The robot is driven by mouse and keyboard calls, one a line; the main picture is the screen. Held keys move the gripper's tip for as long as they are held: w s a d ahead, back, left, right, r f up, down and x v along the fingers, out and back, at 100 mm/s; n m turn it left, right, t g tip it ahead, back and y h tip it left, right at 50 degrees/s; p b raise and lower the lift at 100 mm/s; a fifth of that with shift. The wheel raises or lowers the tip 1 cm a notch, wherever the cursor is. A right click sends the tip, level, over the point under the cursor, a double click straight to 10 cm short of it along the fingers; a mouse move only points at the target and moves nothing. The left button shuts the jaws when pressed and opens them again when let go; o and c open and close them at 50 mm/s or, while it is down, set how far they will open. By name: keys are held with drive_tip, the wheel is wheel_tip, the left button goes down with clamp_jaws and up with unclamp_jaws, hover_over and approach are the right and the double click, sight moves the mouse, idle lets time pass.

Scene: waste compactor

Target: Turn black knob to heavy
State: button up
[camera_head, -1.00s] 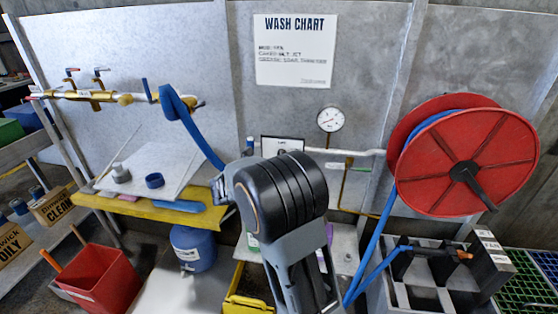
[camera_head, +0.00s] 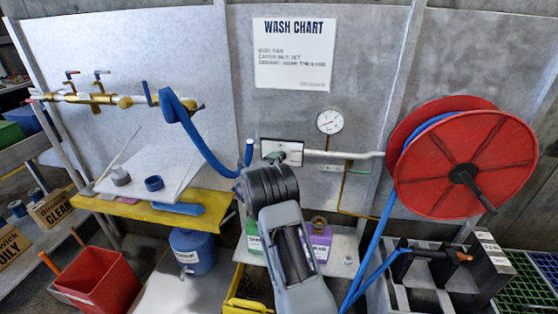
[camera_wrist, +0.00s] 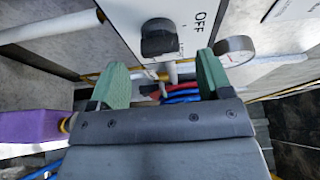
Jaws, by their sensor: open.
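The black knob (camera_wrist: 158,38) sits on a white plate (camera_wrist: 188,22) in the wrist view. The word OFF is printed beside it, and smaller lettering close to the knob is partly covered and unreadable. My gripper (camera_wrist: 162,64) is open, with its two green fingers on either side of the knob in the picture and nothing between them. The fingertips look short of the knob and apart from it. In the head view the plate (camera_head: 293,147) is on the wall above my arm, and a green fingertip of my gripper (camera_head: 274,157) shows in front of it. The knob is not clear there.
A white pipe (camera_head: 345,154) runs right from the plate, below a round gauge (camera_head: 330,121). A blue hose (camera_head: 210,147) hangs to the left. A red hose reel (camera_head: 465,165) stands at right. A purple jug (camera_head: 320,240) is on the shelf below.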

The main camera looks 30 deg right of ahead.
sight(280, 160)
drive_tip(key=shift+x, duration=1.95)
drive_tip(key=shift+c, duration=0.3)
